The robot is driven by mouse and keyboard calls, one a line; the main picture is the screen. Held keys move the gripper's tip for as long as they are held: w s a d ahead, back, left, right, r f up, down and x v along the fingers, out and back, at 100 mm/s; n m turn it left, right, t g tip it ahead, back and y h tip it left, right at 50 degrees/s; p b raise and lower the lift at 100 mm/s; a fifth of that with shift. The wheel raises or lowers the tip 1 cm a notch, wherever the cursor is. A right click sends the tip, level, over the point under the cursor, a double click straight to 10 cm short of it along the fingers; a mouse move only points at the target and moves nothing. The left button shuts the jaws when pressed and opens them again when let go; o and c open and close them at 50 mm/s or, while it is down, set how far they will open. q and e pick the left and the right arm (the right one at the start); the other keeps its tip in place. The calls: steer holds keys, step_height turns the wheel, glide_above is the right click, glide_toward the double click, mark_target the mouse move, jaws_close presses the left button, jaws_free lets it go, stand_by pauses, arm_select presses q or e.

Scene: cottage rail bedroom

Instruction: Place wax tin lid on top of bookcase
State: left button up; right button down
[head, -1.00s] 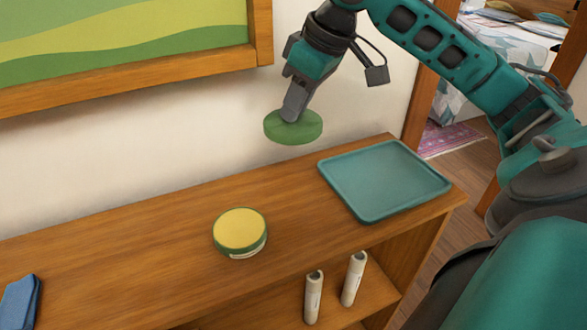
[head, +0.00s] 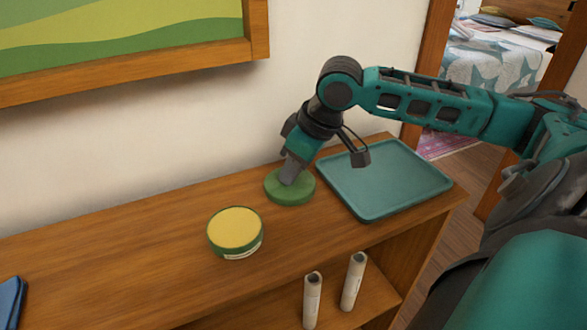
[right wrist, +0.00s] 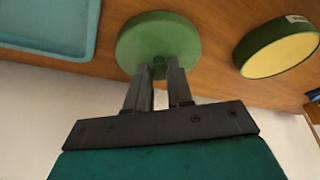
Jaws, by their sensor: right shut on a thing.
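The green round wax tin lid (head: 291,190) is at the wooden bookcase top (head: 130,255), between the yellow-topped tin and the teal tray. It lies flat and looks to be on or just above the wood. My right gripper (head: 287,178) is shut on the lid from above. My left gripper is not in view.
A teal tray (head: 370,215) lies on the bookcase top right of the lid. Two pale rolls (head: 313,300) stand on the shelf below. A blue object (head: 10,300) is at the far left. A framed picture (head: 120,72) hangs on the wall behind. Free wood lies left of the tin.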

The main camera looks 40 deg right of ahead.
steer(key=c, duration=1)
jaws_free()
steer(key=v, duration=1.2)
steer(key=shift+w+r, duration=0.1)
